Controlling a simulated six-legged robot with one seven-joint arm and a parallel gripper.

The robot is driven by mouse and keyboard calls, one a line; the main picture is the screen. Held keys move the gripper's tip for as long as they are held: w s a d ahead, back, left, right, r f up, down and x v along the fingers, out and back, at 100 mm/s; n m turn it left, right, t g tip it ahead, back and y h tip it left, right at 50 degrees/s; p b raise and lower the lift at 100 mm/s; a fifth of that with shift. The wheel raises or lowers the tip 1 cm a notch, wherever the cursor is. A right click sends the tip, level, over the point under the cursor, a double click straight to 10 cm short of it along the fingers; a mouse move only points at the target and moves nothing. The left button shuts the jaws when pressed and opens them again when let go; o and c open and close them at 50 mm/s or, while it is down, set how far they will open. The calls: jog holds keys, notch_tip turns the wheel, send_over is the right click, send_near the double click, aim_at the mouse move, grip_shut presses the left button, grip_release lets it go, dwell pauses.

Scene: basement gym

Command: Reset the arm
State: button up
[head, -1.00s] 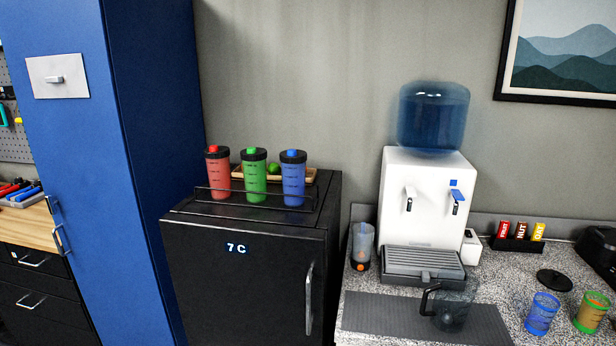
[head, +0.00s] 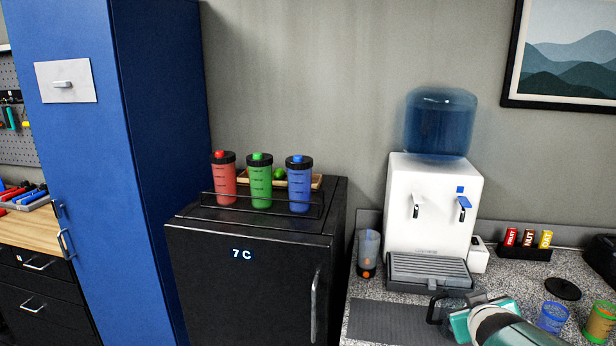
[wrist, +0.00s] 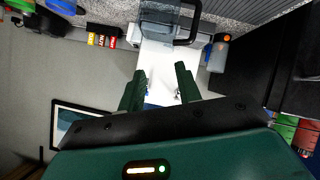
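My arm reaches in from the lower right of the head view, over the counter. In the wrist view my gripper (wrist: 160,88) shows two green fingers spread apart with nothing between them. The wrist picture is upside down. A clear jug with a dark handle (head: 435,307) stands on the counter, mostly hidden behind my arm in the head view. In the wrist view the jug (wrist: 160,27) lies beyond the fingertips, apart from them. The white water dispenser (head: 432,205) stands behind it and also shows beyond the fingers in the wrist view (wrist: 165,62).
A black fridge (head: 270,285) carries red, green and blue shaker bottles (head: 299,185). A tall blue cabinet (head: 90,180) stands at left.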

jog(key=s+a+g+y, duration=0.2)
jog(key=s+a, duration=0.5)
jog(key=a, duration=0.3)
jog(key=s+a+r+g+y, duration=0.1)
jog(key=s+a+g+y, duration=0.1)
jog(key=s+a, duration=0.5)
jog(key=a, duration=0.3)
jog(key=shift+m+g+y, duration=0.3)
